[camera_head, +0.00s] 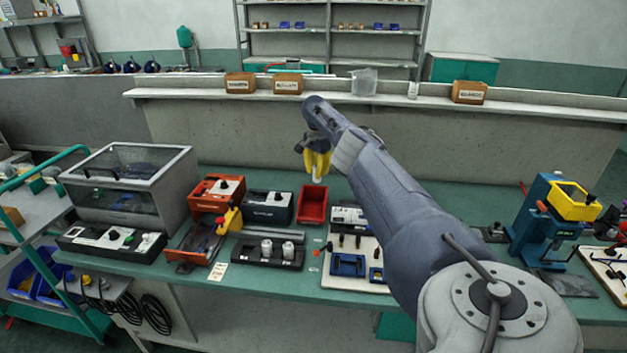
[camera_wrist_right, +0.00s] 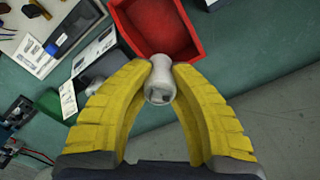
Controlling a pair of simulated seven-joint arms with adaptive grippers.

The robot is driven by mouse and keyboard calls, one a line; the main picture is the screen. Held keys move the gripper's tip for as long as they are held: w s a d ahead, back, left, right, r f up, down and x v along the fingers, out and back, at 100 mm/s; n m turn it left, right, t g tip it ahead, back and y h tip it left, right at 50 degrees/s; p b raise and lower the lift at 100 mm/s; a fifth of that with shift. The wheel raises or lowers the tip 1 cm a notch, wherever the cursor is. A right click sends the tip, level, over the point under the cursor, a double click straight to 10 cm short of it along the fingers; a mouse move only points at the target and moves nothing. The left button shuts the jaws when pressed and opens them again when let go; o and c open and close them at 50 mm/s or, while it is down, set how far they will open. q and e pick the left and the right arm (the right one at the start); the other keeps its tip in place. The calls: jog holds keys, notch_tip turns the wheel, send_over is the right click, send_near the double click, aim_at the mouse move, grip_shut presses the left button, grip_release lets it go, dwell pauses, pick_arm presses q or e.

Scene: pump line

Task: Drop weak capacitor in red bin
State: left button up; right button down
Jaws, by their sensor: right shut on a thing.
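The weak capacitor (camera_wrist_right: 160,82) is a small pale grey cylinder between the yellow fingertips of my right gripper (camera_wrist_right: 162,72) in the right wrist view. The gripper is shut on it. The red bin (camera_wrist_right: 158,30) is an open-topped box on the green bench, just beyond the fingertips in that view. In the head view the red bin (camera_head: 312,204) stands mid-bench, and my right gripper (camera_head: 318,164) is raised above and behind it, fingers pointing down. The capacitor's tip just shows below the fingers there. My left gripper is not in view.
A black tray with pale cylinders (camera_head: 267,248) sits left of and nearer than the bin. A black box (camera_head: 267,207) and an orange device (camera_head: 216,195) stand left of it. A board with blue parts (camera_head: 349,262) lies to the right. A grey ledge (camera_head: 200,95) runs behind.

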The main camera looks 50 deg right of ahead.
jog(key=shift+f, duration=1.55)
jog(key=c, duration=1.2)
grip_release()
jog(key=shift+c, duration=0.2)
jog(key=shift+r, duration=6.05)
